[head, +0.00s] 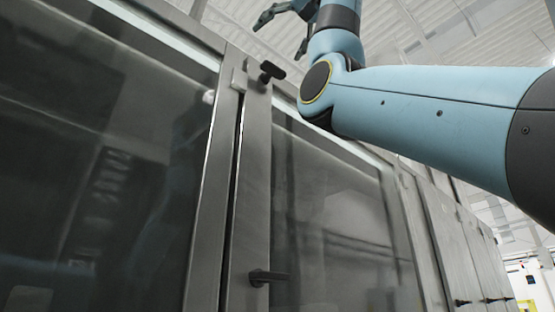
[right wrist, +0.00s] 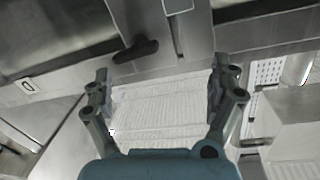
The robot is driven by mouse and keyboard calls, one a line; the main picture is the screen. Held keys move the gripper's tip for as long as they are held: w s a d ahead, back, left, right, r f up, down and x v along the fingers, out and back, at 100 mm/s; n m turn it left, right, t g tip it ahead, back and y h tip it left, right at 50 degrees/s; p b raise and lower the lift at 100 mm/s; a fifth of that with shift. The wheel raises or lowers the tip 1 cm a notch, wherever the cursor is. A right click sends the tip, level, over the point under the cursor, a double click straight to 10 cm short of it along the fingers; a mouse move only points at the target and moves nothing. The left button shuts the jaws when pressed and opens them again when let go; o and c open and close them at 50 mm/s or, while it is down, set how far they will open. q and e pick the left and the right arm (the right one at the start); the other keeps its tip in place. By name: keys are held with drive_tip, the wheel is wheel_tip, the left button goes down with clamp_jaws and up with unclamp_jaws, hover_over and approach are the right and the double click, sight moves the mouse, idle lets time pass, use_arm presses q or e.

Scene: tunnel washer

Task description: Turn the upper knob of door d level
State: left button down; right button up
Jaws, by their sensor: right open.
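A black upper knob (head: 271,72) sits near the top of the narrow metal frame between two glazed doors. Its short bar looks slanted, its right end a little lower in the head view. I see no door letter. The knob also shows in the right wrist view (right wrist: 136,51), ahead of the jaws and left of centre. My right gripper (head: 282,36) is above and right of the knob in the head view, apart from it. Its jaws (right wrist: 160,84) are wide open and empty. My left gripper is not in view.
A lower black handle (head: 268,277) points right on the same frame. More metal doors with dark handles (head: 463,302) run off to the right. A light bracket (head: 239,80) sits left of the upper knob. My right arm crosses in front of the right side.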

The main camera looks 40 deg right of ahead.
sight(277, 67)
drive_tip(key=s+d+n+y+b, duration=0.2)
drive_tip(key=s+d+n, duration=0.1)
drive_tip(key=d+n, duration=0.25)
drive_tip(key=shift+m, duration=0.35)
drive_tip(key=w+p, duration=0.1)
drive_tip(key=w, duration=0.2)
drive_tip(key=w+a+p, duration=0.1)
drive_tip(key=w, duration=0.3)
drive_tip(key=w+p, duration=0.2)
drive_tip(key=w, duration=0.1)
drive_tip(key=shift+w+a, duration=0.15)
drive_tip(key=shift+w, duration=0.1)
drive_tip(key=shift+c, duration=0.4)
